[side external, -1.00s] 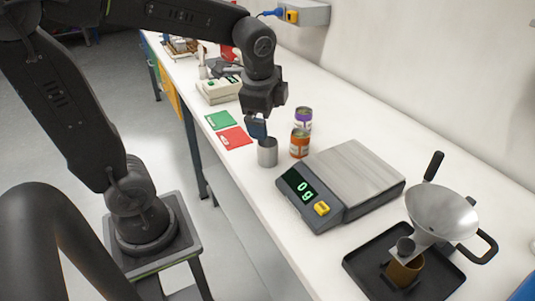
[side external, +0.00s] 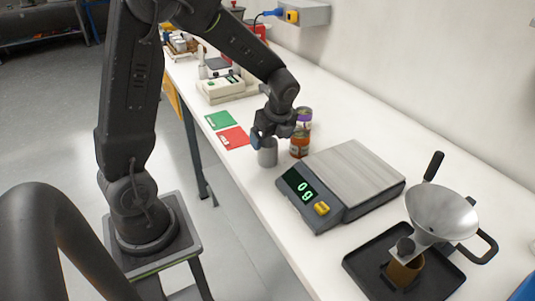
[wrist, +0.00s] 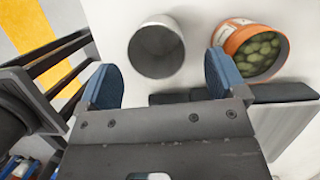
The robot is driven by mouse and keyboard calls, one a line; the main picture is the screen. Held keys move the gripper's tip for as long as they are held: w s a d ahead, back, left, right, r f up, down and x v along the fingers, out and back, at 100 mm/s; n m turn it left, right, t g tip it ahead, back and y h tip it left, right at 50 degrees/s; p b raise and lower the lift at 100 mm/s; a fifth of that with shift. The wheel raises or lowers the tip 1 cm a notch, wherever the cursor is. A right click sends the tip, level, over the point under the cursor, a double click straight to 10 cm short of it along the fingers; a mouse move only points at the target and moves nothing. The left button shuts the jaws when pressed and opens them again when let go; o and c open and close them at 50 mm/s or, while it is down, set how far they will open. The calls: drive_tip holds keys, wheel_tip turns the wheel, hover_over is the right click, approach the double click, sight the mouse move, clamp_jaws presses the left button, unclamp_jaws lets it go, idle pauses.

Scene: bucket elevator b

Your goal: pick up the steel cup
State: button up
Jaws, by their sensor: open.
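The steel cup (side external: 267,156) stands upright on the white bench, left of the scale in the side view. In the wrist view the cup (wrist: 156,47) is seen from above and looks empty. My gripper (side external: 265,136) is at the cup's top in the side view and hides part of its rim. In the wrist view my gripper (wrist: 165,78) is open, with blue-padded fingers apart. The cup lies ahead of the gap between them, and I see no finger touching it.
An orange-labelled jar (side external: 299,145) of green contents stands close right of the cup, with a purple-labelled jar (side external: 304,116) behind. The scale (side external: 350,185) reads 0 g. A black tray (side external: 357,265) holds a funnel stand. Red (side external: 234,137) and green (side external: 220,120) cards lie left.

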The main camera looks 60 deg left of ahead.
drive_tip(key=x, duration=0.5)
drive_tip(key=shift+s+a+f, duration=0.15)
drive_tip(key=shift+a+f, duration=0.1)
drive_tip(key=c, duration=1)
drive_tip(key=shift+r, duration=0.15)
